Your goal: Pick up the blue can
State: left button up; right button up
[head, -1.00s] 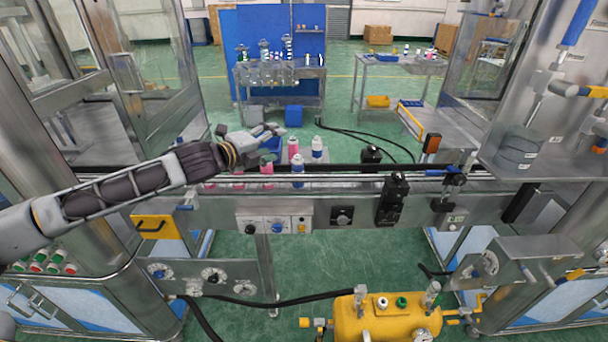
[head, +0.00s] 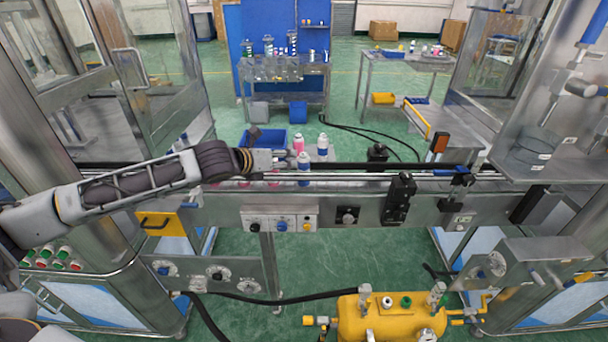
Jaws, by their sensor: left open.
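A blue and white can (head: 304,166) stands upright on the conveyor line at the middle. My left gripper (head: 287,157) is open, just left of this can, at about the height of its upper part. I cannot tell whether its fingers reach around the can or touch it. A pink can (head: 298,143) stands just behind, and another white and blue can (head: 322,147) stands behind to the right. My left arm hides the conveyor to the left. My right gripper is not in view.
The metal conveyor (head: 390,179) runs across, with a black clamp block (head: 400,188) at right. A blue bin (head: 268,137) is behind my gripper. A yellow tank (head: 390,318) stands below in front. A steel machine frame (head: 545,130) rises at right.

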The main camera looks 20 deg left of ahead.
aim_at(300, 161)
pick_arm(q)
jog(key=m, duration=0.4)
jog(key=shift+a+f, duration=0.15)
jog(key=shift+a, duration=0.1)
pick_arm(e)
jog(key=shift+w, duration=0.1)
pick_arm(q)
jog(key=shift+x, duration=4.3)
jog(key=shift+f, duration=0.1)
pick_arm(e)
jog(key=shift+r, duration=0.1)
pick_arm(q)
jog(key=shift+x, duration=2.55)
jog(key=shift+a+f, duration=0.15)
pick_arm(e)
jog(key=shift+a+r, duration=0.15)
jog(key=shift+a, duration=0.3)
